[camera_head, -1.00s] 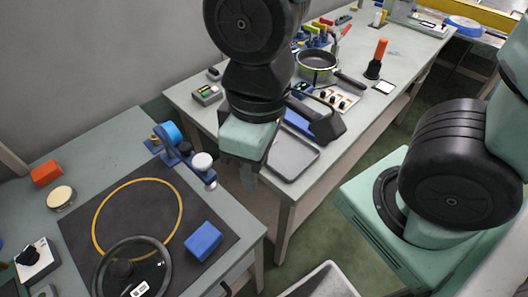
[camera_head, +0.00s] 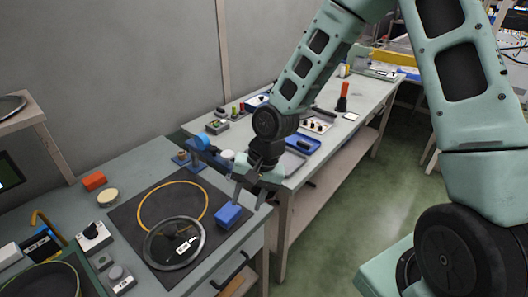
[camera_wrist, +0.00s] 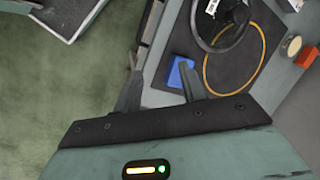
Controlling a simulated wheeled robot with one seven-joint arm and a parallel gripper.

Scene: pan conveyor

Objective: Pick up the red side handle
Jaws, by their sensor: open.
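My gripper (camera_head: 250,194) is open and empty, pointing down above the front right edge of the near workbench, close to a blue block (camera_head: 228,214). In the wrist view the two fingers (camera_wrist: 160,88) are apart with nothing between them; the blue block (camera_wrist: 181,73) lies beyond the right finger. I cannot pick out the red side handle for certain. Small upright coloured pieces, one reddish (camera_head: 241,107), stand at the back of the far bench, well beyond my gripper and partly behind my arm. An orange-red block (camera_head: 94,181) lies at the near bench's back left.
A glass lid (camera_head: 174,243) lies on the dark mat (camera_head: 130,215) with a yellow ring (camera_head: 143,197). A blue clamp fixture (camera_head: 203,142) stands at the mat's back edge. A tool with an orange handle (camera_head: 343,97) stands on the far bench. Floor is open at right.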

